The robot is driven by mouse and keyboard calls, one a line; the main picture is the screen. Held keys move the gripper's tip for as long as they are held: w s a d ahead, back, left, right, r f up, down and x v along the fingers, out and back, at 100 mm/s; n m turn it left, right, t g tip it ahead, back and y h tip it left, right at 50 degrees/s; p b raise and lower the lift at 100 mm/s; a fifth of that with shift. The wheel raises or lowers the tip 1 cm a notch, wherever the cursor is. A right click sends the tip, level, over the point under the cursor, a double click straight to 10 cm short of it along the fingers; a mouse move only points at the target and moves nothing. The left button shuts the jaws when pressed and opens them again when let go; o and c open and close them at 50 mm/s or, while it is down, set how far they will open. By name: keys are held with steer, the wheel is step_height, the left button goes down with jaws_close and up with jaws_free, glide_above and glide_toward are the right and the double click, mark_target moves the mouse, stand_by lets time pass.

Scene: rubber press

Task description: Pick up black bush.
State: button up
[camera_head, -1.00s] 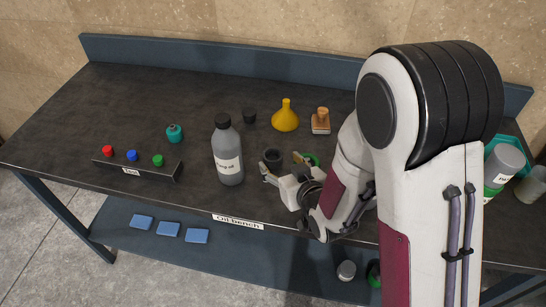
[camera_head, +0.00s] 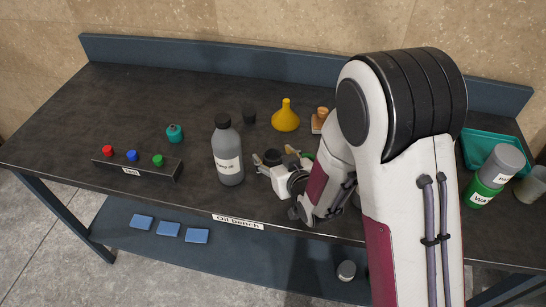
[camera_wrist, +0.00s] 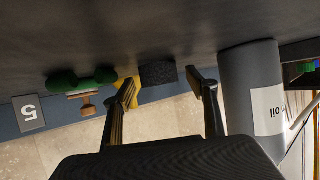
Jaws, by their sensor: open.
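The black bush (camera_head: 272,156) is a short dark cylinder standing on the bench, right of the grey oil bottle (camera_head: 228,152). My gripper (camera_head: 277,161) is low over the bench beside it, with its fingers spread and pointing at the bush. In the wrist view, which is upside down, the bush (camera_wrist: 158,74) shows in the gap between the two fingertips (camera_wrist: 166,86). There is a gap to each finger, and nothing is held. I cannot tell how far in the bush sits.
The oil bottle (camera_wrist: 252,90) stands close beside one finger. A green part (camera_wrist: 82,79) lies on the other side. The bench's left rear is clear.

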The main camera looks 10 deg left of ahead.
steer(key=shift+w+a+f, duration=0.3)
steer(key=shift+w, duration=0.15)
steer(key=c, duration=1.1)
